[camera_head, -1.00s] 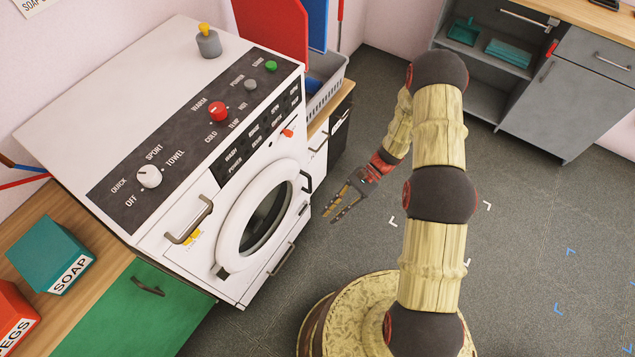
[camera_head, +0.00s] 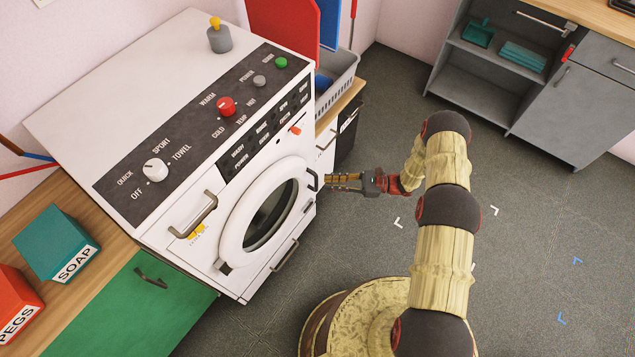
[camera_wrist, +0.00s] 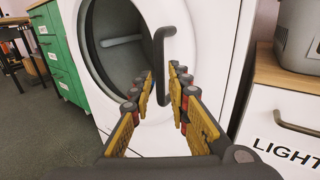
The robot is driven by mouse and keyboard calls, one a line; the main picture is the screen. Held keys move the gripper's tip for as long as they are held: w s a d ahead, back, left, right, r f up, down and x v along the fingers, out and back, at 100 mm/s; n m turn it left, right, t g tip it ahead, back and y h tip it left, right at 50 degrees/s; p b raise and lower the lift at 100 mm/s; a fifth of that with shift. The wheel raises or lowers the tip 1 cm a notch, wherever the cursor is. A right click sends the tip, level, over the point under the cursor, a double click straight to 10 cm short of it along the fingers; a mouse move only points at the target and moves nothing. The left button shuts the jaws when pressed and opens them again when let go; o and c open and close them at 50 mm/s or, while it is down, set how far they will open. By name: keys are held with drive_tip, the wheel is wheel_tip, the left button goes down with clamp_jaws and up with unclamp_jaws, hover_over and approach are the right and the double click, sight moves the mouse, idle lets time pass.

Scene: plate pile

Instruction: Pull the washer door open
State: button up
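The white washer (camera_head: 206,185) stands at the left with its round door (camera_head: 233,238) lying flush against the front. The door has a white ring around dark glass and also shows in the wrist view (camera_wrist: 205,50). A dark upright handle (camera_head: 314,181) sits on the door's right side; in the wrist view the handle (camera_wrist: 159,55) appears ahead of and between my fingertips. My gripper (camera_head: 328,181) points at the handle, its fingers apart in the wrist view (camera_wrist: 162,85). I cannot tell whether the fingers touch the handle.
A grey basket (camera_head: 338,92) stands right of the washer, above a white drawer front (camera_wrist: 280,130). A second metal handle (camera_head: 193,215) juts from the washer's front, left of the door. Open grey floor (camera_head: 520,250) lies to the right. A green cabinet (camera_head: 130,305) adjoins the left.

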sight(316, 183)
drive_tip(key=a, duration=0.2)
drive_tip(key=a+b, duration=0.1)
drive_tip(key=a, duration=0.2)
drive_tip(key=shift+w+a, duration=0.2)
drive_tip(key=shift+a, duration=0.15)
drive_tip(key=shift+c, duration=1.3)
clamp_jaws()
